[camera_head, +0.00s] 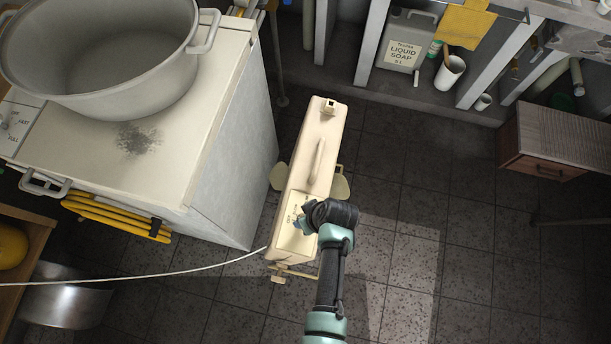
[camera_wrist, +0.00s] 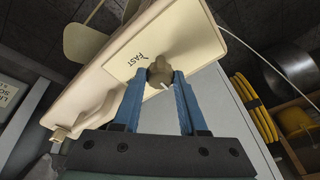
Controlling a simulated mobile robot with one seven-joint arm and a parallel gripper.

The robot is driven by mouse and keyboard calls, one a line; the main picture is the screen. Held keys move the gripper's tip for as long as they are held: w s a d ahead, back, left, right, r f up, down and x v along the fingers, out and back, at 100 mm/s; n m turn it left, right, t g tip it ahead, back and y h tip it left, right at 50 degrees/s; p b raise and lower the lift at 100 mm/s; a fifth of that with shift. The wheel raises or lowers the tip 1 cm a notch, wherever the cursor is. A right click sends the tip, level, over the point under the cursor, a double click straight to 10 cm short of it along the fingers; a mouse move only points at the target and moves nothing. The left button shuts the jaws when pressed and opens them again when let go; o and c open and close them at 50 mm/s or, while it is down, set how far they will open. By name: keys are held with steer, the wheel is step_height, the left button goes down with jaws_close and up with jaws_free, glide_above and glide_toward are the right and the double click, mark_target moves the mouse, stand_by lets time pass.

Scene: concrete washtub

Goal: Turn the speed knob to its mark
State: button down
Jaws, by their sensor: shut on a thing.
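The speed knob (camera_wrist: 158,74) is a small grey-beige knob on the cream panel (camera_wrist: 198,35) of a narrow cream machine (camera_head: 318,130). A pale pointer line on the knob faces toward the lower right in the wrist view. The word FAST is printed on the panel beside the knob, to its upper left. My gripper (camera_wrist: 161,82) has its two blue fingers shut on the knob, one on each side. In the head view my gripper (camera_head: 301,226) is over the near end of the machine, and my wrist hides most of the knob and part of the panel.
A white cabinet (camera_head: 225,130) with a large pot (camera_head: 110,60) stands left of the machine. A pale cord (camera_head: 170,275) runs left from its near end. Tiled floor (camera_head: 410,220) is open to the right. Shelves with a liquid soap can (camera_head: 405,42) line the back.

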steer(key=shift+c, duration=2.2)
jaws_free()
steer(key=p+v, duration=0.2)
steer(key=v, duration=1.1)
steer(key=shift+p, duration=0.3)
